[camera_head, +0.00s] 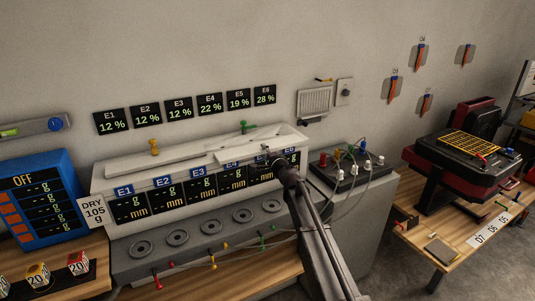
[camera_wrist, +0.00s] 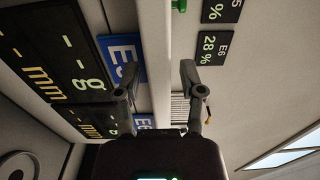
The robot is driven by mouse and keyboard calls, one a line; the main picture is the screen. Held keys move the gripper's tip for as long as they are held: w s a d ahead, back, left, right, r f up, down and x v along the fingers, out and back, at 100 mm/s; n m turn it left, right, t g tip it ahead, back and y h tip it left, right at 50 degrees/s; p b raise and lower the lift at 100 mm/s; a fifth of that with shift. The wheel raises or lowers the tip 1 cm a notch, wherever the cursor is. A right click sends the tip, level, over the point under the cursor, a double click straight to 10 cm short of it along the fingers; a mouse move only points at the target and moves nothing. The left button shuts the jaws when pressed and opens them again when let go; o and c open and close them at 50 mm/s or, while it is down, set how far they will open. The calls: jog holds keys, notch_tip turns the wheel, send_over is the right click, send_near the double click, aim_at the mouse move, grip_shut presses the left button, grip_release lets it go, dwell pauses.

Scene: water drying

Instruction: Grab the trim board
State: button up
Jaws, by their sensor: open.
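Long pale boards lie in the white trough on top of the display unit in the head view. One pale board (camera_head: 243,143) runs slantwise there; I cannot tell for sure which is the trim board. My gripper (camera_head: 268,157) is at the right part of the trough, by the E5 and E6 displays, small and dark in this view. In the wrist view my gripper (camera_wrist: 155,84) is open, its two fingers apart. A pale upright band (camera_wrist: 154,45) shows in the gap between them; I cannot tell whether it is a board or the trough's edge. No contact is visible.
A grey box with plugs and cables (camera_head: 352,169) is to the right. The wall with percentage signs (camera_head: 188,107) rises close behind. A blue display unit (camera_head: 38,195) stands left.

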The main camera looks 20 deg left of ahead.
jog(key=shift+c, duration=0.2)
grip_shut()
jog(key=shift+r, duration=0.1)
jog(key=shift+r+p, duration=1.2)
jog(key=shift+p, duration=0.1)
jog(key=s+d+r+p, duration=0.5)
jog(key=s+d, duration=0.4)
jog(key=d, duration=0.1)
jog(key=shift+d, duration=0.3)
